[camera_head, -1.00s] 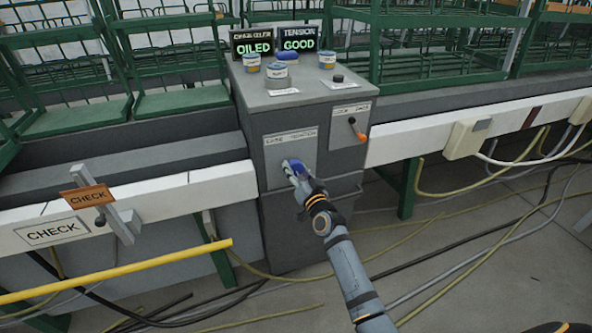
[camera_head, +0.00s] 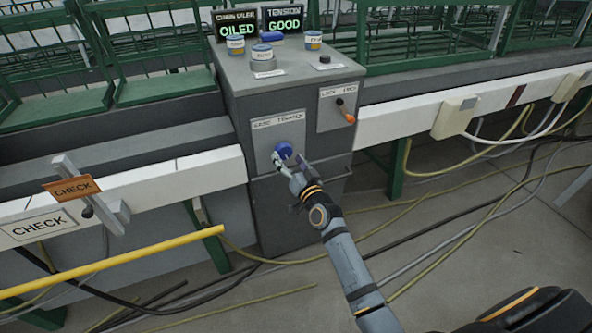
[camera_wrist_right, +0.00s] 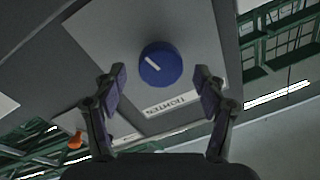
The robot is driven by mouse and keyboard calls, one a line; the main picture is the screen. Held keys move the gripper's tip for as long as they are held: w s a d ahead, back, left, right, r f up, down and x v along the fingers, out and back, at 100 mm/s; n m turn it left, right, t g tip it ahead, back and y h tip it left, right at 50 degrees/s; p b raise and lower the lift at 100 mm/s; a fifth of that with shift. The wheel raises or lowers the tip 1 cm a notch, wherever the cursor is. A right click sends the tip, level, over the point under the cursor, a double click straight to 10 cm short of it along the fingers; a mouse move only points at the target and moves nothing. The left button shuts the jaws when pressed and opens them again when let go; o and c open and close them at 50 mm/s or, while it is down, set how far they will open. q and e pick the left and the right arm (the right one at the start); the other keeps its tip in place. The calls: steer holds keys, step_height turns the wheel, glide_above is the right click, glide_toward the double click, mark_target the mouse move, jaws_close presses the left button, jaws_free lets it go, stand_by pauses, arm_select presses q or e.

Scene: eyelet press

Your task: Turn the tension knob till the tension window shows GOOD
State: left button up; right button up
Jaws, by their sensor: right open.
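The blue tension knob (camera_head: 283,150) sits on a light plate on the front of the grey cabinet (camera_head: 245,110). In the right wrist view the knob (camera_wrist_right: 160,64) has a white pointer line and stands beyond the fingertips. My right gripper (camera_head: 279,164) is open just in front of the knob, with its fingers (camera_wrist_right: 160,82) spread apart to either side and not touching it. The tension window (camera_head: 284,20) on top of the cabinet reads GOOD in green. My left gripper is not in view.
An orange-tipped lever (camera_head: 347,112) is right of the knob. Several small tins stand on the cabinet top. A yellow bar (camera_head: 110,268) crosses the lower left, and cables lie on the floor.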

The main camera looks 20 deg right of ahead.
steer(key=s, duration=0.8)
steer(key=shift+s+d+f, duration=0.15)
steer(key=shift+s+d, duration=0.25)
